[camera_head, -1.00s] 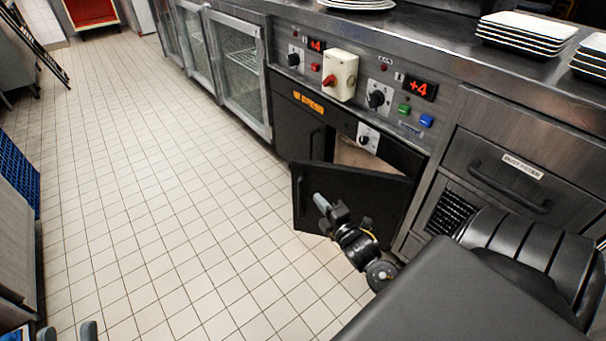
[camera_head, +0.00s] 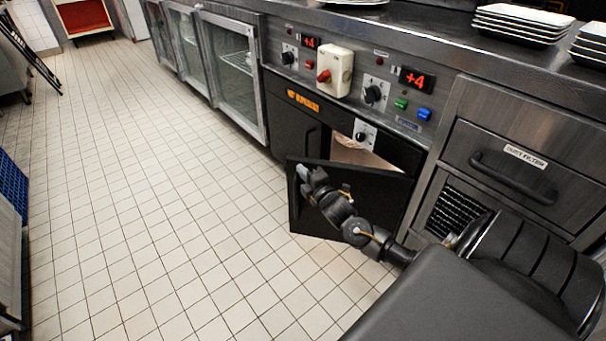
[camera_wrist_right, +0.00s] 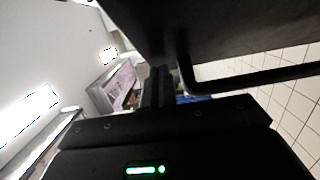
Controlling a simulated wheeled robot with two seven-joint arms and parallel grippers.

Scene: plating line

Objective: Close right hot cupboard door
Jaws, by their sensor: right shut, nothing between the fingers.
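The right hot cupboard door (camera_head: 372,196) is a black panel standing partly open, swung out over the floor. A pale interior (camera_head: 358,155) shows through the gap above it. My right gripper (camera_head: 302,173) is shut and empty at the door's outer face, near its free left edge. In the right wrist view the shut fingers (camera_wrist_right: 157,88) are close beside the dark door handle (camera_wrist_right: 240,80). I cannot tell whether they touch it. The door's dark panel (camera_wrist_right: 230,25) fills the top right there. My left gripper does not show.
The left cupboard door (camera_head: 297,127) is closed. Glass-fronted cabinets (camera_head: 235,70) continue to the left. A drawer (camera_head: 515,165) and a vent (camera_head: 455,212) are right of the opening. Plates (camera_head: 520,25) stand on the counter. The tiled floor (camera_head: 160,180) left of the door is clear.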

